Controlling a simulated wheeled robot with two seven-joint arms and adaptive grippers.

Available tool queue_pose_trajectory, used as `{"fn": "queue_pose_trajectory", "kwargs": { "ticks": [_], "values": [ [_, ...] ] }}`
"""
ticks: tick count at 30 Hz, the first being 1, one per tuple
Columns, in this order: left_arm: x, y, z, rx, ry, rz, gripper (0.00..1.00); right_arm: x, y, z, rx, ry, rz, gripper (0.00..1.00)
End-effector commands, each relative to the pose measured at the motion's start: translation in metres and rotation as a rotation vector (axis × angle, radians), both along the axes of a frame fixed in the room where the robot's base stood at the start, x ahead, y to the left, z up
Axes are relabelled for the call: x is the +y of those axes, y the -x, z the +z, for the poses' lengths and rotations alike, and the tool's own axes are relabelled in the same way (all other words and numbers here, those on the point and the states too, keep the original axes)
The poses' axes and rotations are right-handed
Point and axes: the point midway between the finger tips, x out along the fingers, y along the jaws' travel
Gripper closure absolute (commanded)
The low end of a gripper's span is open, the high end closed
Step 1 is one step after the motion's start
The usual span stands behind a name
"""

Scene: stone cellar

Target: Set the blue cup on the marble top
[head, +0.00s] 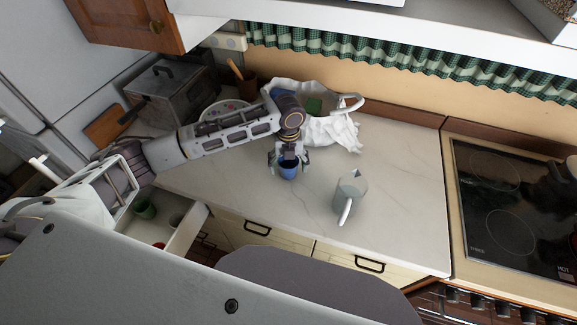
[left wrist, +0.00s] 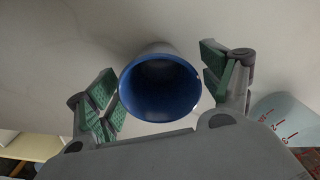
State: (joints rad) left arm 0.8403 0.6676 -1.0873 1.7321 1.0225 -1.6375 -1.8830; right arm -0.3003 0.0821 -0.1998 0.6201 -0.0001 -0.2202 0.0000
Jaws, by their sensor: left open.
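The blue cup (head: 288,170) stands upright on the marble top (head: 400,160), near the middle of the counter. In the left wrist view I look into the blue mouth of the cup (left wrist: 160,88). My left gripper (head: 288,160) is open at the cup, with a green-padded finger on each side. In the left wrist view the gripper (left wrist: 160,85) shows gaps between both fingers and the cup, the left finger closer to it. My right gripper is not in view.
A grey jug (head: 350,190) stands right of the cup. The stove (head: 510,200) is at the right. An open drawer (head: 185,225) with cups juts out at the front left.

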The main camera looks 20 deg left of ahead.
Motion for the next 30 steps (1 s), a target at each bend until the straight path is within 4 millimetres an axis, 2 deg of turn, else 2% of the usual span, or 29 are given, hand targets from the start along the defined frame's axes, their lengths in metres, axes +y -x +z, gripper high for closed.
{"fn": "queue_pose_trajectory", "kwargs": {
  "ticks": [21, 30],
  "values": [
    [0.0, -0.001, 0.097, -0.004, 0.001, 0.0, 0.19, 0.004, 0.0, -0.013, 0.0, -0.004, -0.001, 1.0],
    [0.0, -0.001, 0.111, -0.001, 0.001, 0.0, 0.19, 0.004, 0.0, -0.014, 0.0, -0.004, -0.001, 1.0]
  ]
}}
